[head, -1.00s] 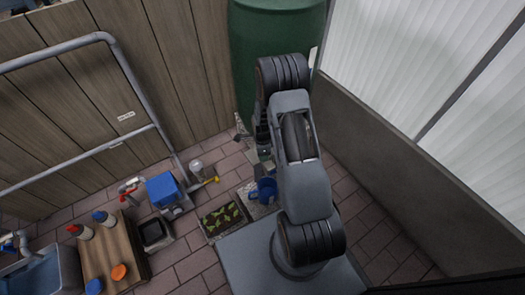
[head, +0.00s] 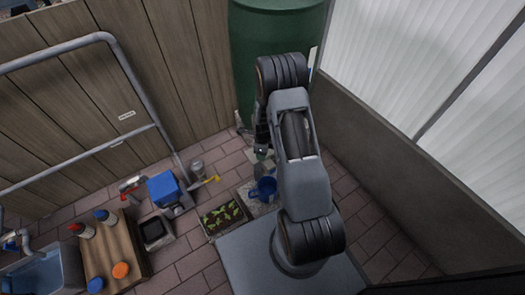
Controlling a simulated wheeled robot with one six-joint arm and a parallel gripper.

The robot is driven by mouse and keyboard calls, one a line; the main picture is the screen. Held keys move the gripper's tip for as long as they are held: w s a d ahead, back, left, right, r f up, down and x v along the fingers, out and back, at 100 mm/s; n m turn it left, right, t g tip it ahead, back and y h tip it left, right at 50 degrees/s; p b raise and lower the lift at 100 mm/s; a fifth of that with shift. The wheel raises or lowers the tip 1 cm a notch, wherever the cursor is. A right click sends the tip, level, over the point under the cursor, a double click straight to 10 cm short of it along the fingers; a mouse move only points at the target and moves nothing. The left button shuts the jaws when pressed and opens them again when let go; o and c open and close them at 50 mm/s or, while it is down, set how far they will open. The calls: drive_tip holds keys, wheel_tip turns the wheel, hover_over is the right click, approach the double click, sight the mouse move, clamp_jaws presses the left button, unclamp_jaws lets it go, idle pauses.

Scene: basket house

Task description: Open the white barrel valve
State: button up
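The green barrel (head: 272,60) stands upright at the top middle of the head view, against the wooden wall. A small whitish piece (head: 241,124) shows at the lower left of the barrel; it may be the white valve, but it is too small to tell, and its handle position is unclear. My gripper (head: 262,153) points down in front of the barrel, to the right of this piece. My own arm partly hides the gripper and the barrel's lower front. I cannot tell whether the fingers are open or touching anything.
A blue mug (head: 266,187) and a seedling tray (head: 222,217) lie below the gripper. A blue box (head: 163,188), a grey metal can (head: 197,168) and a wooden table (head: 112,252) with bottles are at left. A low wall (head: 400,165) bounds the right.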

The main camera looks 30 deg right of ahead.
drive_tip(key=o, duration=0.9)
wheel_tip(320, 180, up, 14)
drive_tip(key=p, duration=0.5)
drive_tip(key=shift+f, duration=0.1)
